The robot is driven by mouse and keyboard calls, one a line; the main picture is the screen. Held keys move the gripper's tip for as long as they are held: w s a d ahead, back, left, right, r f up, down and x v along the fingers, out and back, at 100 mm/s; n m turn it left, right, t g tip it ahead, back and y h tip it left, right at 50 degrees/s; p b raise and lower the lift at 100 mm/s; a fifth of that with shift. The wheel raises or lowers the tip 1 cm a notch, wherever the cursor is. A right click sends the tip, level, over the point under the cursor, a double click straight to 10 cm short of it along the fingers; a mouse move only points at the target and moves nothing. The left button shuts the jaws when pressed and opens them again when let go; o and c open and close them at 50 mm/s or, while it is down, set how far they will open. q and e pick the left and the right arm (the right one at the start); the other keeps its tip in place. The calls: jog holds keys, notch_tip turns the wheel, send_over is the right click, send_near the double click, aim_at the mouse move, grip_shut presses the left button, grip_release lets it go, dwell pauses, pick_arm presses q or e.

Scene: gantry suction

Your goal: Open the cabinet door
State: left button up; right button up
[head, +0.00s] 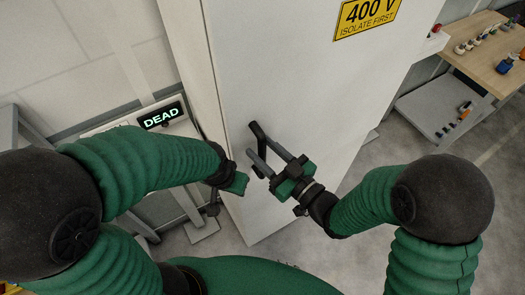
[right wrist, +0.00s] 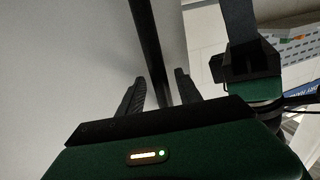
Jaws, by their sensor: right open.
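The cabinet door (head: 290,80) is a tall pale panel with a yellow 400 V sign; it looks closed. Its black bar handle (head: 257,131) stands near the door's left edge. My right gripper (head: 264,152) is open at the handle. In the right wrist view the handle bar (right wrist: 147,40) runs between the two spread fingers (right wrist: 160,90), with a gap visible on each side. My left gripper (head: 236,184) is near the cabinet's left edge, below and left of the handle; its fingers are not clear. It seems to show in the right wrist view too (right wrist: 250,65).
A display reading DEAD (head: 162,116) stands left of the cabinet on a grey stand. A wooden workbench (head: 487,62) with small tools is at the upper right.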

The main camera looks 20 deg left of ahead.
jog(key=shift+w+a, duration=0.2)
jog(key=shift+a, duration=0.1)
jog(key=shift+s, duration=0.1)
grip_shut()
jog(key=shift+f, duration=0.1)
dwell(1.0)
